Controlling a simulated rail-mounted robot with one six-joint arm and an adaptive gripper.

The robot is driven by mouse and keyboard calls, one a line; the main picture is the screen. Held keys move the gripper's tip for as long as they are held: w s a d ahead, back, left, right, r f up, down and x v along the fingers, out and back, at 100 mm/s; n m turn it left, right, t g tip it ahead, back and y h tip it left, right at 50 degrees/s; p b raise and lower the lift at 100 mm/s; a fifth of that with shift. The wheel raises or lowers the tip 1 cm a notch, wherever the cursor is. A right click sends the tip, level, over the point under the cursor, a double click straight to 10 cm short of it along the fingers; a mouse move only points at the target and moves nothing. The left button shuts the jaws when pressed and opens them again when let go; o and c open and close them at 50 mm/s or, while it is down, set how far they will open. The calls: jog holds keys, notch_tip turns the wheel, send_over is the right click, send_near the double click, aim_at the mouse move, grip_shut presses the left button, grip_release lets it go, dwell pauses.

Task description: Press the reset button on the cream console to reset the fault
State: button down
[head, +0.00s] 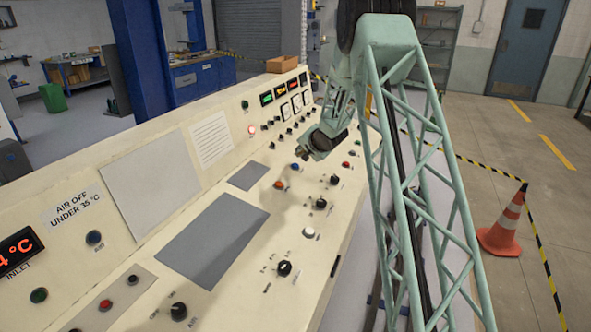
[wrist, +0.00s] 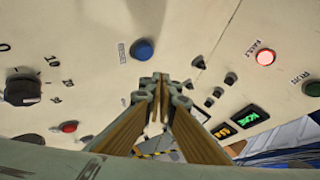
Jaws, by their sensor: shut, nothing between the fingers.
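The cream console (head: 225,185) slopes across the head view. A blue button (wrist: 143,49) sits on its face in the wrist view, with a small rotated label that seems to read RESET. What looks like the same blue button (head: 295,167) shows in the head view just below my gripper (head: 304,153). In the wrist view my gripper (wrist: 158,82) is shut and empty, its fingertips appearing just below the blue button. I cannot tell the exact gap; they look apart. A red lamp (wrist: 265,57) labelled FAULT is lit; it also glows in the head view (head: 251,129).
Near the blue button are a black rotary knob (wrist: 22,88), a red button (wrist: 69,127) and several small black knobs (wrist: 215,95). A dark green RUN lamp (wrist: 313,88) is beside the fault lamp. An orange-white cone (head: 503,225) stands on the floor at right.

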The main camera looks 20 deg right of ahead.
jog(key=shift+w+a+f+b, duration=0.1)
jog(key=shift+w+f+b, duration=0.1)
jog(key=shift+f, duration=0.5)
jog(key=shift+w+a+f+b, duration=0.1)
jog(key=shift+f+b, duration=0.05)
jog(key=shift+f, duration=0.5)
jog(key=shift+w+a+f, duration=0.1)
jog(key=shift+a+f, duration=0.05)
jog(key=shift+f, duration=0.75)
dwell(2.2)
jog(key=shift+r+p, duration=0.15)
jog(key=shift+p, duration=0.2)
jog(key=shift+r+p, duration=0.7)
jog(key=shift+p, duration=0.1)
jog(key=shift+r, duration=0.1)
jog(key=shift+s+d+r+p, duration=0.15)
jog(key=shift+s+r+p, duration=0.05)
jog(key=shift+r+p, duration=0.65)
jog(key=shift+s+d+r+p, duration=0.2)
jog(key=shift+r+p, duration=0.5)
jog(key=shift+p, duration=0.15)
jog(key=shift+s+d+r+p, duration=0.15)
jog(key=shift+s+r+p, duration=0.05)
jog(key=shift+r+p, duration=0.65)
